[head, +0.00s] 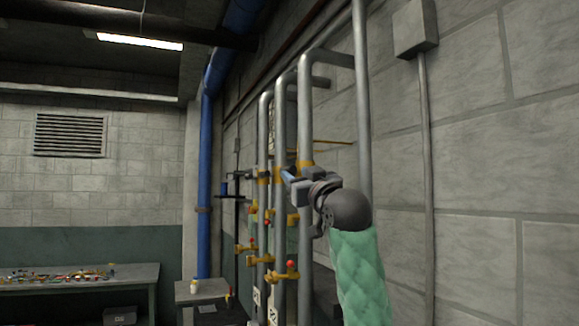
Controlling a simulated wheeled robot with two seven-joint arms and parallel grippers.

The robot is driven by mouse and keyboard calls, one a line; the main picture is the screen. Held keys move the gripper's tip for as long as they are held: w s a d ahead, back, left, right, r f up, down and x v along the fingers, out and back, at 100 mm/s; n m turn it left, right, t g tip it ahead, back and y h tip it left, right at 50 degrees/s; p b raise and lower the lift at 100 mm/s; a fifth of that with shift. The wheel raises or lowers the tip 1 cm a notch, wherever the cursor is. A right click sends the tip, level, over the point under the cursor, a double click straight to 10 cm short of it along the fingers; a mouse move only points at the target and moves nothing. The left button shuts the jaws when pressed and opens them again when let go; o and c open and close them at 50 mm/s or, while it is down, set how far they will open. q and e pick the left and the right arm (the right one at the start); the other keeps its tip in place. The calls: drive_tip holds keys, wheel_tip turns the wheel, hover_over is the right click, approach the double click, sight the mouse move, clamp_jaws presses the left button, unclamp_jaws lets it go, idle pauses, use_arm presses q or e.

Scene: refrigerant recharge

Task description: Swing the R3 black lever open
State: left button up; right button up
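My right gripper (290,180) reaches in from the lower right, behind a dark grey wrist and a pale green sleeved forearm. Its tip is at the grey vertical pipes (305,120), close to a yellow fitting (306,165) on the nearest pipe. A small blue piece shows at the tip; I cannot tell whether it is part of the gripper or of the pipework. No R3 label is readable, and I cannot pick out the black lever for certain; the gripper and wrist hide part of this area. My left gripper is not in view.
Yellow valves with red knobs (290,265) sit lower on the pipes. A grey conduit (425,150) runs down the block wall at right. A blue pipe (204,180) stands at the corner. A table (140,278) with small parts is at far left.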

sight(290, 170)
drive_tip(key=w, duration=0.1)
drive_tip(key=w+p, duration=0.1)
drive_tip(key=w+r+p, duration=0.1)
drive_tip(key=w, duration=0.1)
drive_tip(key=shift+w+a+r, duration=0.1)
drive_tip(key=shift+a, duration=0.2)
drive_tip(key=shift+w+a+r+p, duration=0.35)
drive_tip(key=shift+w+a+p, duration=0.05)
drive_tip(key=shift+a+p, duration=0.15)
drive_tip(key=shift+w+d+f, duration=0.1)
drive_tip(key=shift+w+f, duration=0.05)
drive_tip(key=shift+w, duration=0.15)
drive_tip(key=shift+s, duration=0.1)
drive_tip(key=c, duration=0.7)
clamp_jaws()
